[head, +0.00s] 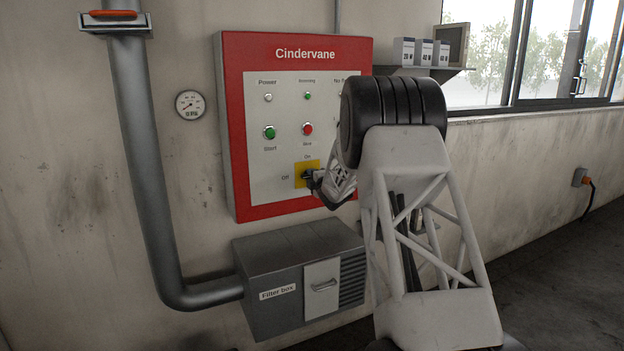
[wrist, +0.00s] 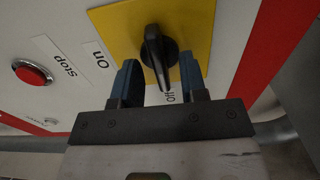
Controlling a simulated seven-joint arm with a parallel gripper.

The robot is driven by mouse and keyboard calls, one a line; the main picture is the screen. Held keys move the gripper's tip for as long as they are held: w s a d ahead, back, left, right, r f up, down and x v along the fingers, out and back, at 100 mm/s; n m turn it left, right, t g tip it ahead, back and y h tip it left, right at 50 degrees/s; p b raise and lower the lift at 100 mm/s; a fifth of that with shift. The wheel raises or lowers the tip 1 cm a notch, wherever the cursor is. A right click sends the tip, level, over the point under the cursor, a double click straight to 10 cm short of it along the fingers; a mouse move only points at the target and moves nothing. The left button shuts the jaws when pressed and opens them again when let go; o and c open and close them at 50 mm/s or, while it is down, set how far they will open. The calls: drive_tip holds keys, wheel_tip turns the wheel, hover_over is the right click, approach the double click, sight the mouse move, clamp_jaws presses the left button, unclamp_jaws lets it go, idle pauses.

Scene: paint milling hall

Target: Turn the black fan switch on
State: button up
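The black fan switch (wrist: 157,55) is a rotary knob on a yellow plate (wrist: 190,22) in the wrist view. Its handle points towards the "Off" label (wrist: 170,97); the "On" label (wrist: 100,58) is off to its side. In the head view the switch (head: 307,175) sits low on the red-framed Cindervane panel (head: 260,200), partly hidden by my gripper (head: 314,182). In the wrist view my gripper (wrist: 158,72) is open, with one finger on each side of the handle and a visible gap to each.
A green start button (head: 269,132) and a red stop button (head: 307,129) sit above the switch. The grey filter box (head: 290,250) juts out below the panel. A pipe (head: 140,150) runs down on the left. My arm hides the panel's right part.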

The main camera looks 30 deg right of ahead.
drive_tip(key=shift+w, duration=0.15)
clamp_jaws()
